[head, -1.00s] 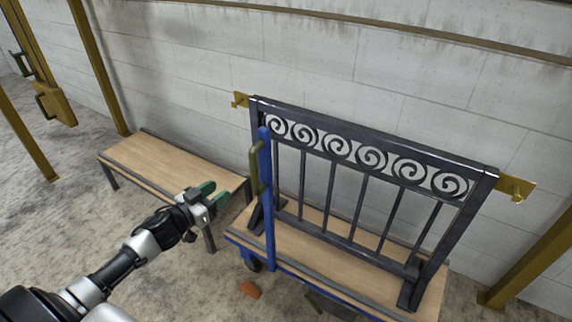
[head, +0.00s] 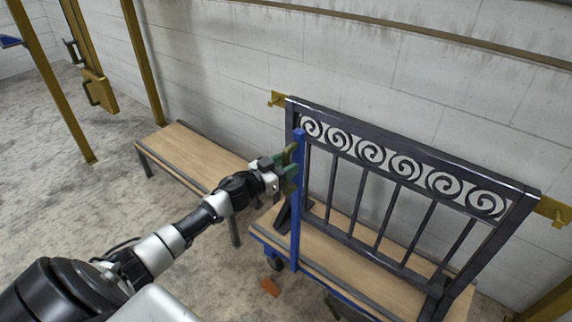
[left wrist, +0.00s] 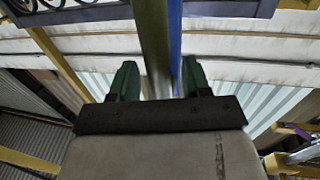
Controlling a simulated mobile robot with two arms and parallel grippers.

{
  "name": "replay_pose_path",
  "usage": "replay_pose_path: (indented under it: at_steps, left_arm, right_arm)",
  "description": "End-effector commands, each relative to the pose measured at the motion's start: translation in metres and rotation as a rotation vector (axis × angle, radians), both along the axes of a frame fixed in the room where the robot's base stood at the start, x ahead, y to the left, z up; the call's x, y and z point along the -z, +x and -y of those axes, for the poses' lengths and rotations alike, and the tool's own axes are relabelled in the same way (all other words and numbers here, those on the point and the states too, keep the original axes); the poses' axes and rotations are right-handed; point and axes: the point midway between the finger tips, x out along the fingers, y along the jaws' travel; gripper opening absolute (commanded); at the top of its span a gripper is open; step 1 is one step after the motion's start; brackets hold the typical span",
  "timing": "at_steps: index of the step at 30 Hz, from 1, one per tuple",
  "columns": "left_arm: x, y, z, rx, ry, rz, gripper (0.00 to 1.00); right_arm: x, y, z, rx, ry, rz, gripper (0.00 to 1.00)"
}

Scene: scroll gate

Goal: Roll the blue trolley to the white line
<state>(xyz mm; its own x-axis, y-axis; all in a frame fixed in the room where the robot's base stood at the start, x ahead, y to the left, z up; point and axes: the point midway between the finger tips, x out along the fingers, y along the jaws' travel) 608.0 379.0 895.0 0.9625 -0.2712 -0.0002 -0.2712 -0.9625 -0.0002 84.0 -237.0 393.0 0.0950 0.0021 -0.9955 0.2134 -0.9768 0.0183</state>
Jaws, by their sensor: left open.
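The blue trolley (head: 297,225) stands at the right in the head view, with a wooden deck and an upright blue post at its left end. A dark scroll gate (head: 400,171) stands on the deck. My left gripper (head: 291,164) is open at the post, its green fingers beside the olive handle, which they partly hide. In the left wrist view, the olive handle (left wrist: 153,45) and blue post show between the two fingers (left wrist: 158,80). I cannot tell whether they touch. No white line shows, and my right gripper is out of view.
A wooden bench (head: 195,156) stands left of the trolley against the block wall (head: 225,65). An orange block (head: 270,287) lies on the floor by the trolley's wheel (head: 276,264). Yellow posts (head: 143,65) stand at the left. Open floor (head: 90,210) lies at the left.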

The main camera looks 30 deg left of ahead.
Motion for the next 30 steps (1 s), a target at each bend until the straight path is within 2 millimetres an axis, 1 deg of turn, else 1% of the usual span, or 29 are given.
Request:
replay_pose_path:
  at_steps: [3, 10, 18, 19, 20, 30]
  left_arm:
    - [-0.0001, 0.0031, 0.0010, 0.000, -0.001, 0.000, 0.48]
    - [0.0001, 0.0032, 0.0009, 0.000, 0.000, 0.000, 0.48]
    - [0.0000, 0.0030, 0.0008, 0.000, 0.000, 0.000, 0.06]
    - [0.0000, 0.0030, 0.0008, 0.000, 0.000, 0.000, 0.02]
    - [0.0000, 0.0030, 0.0008, 0.000, 0.000, 0.000, 0.00]
    - [-0.0002, 0.0029, 0.0010, 0.001, 0.000, -0.001, 0.00]
  right_arm:
    - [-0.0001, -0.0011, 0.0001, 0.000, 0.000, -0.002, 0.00]
    - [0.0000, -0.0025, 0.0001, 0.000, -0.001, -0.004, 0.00]
    - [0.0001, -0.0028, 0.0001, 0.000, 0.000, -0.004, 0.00]
    - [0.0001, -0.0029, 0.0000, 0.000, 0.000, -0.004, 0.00]
    - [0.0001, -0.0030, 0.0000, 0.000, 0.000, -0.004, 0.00]
    - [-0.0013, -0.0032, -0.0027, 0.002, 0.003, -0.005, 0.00]
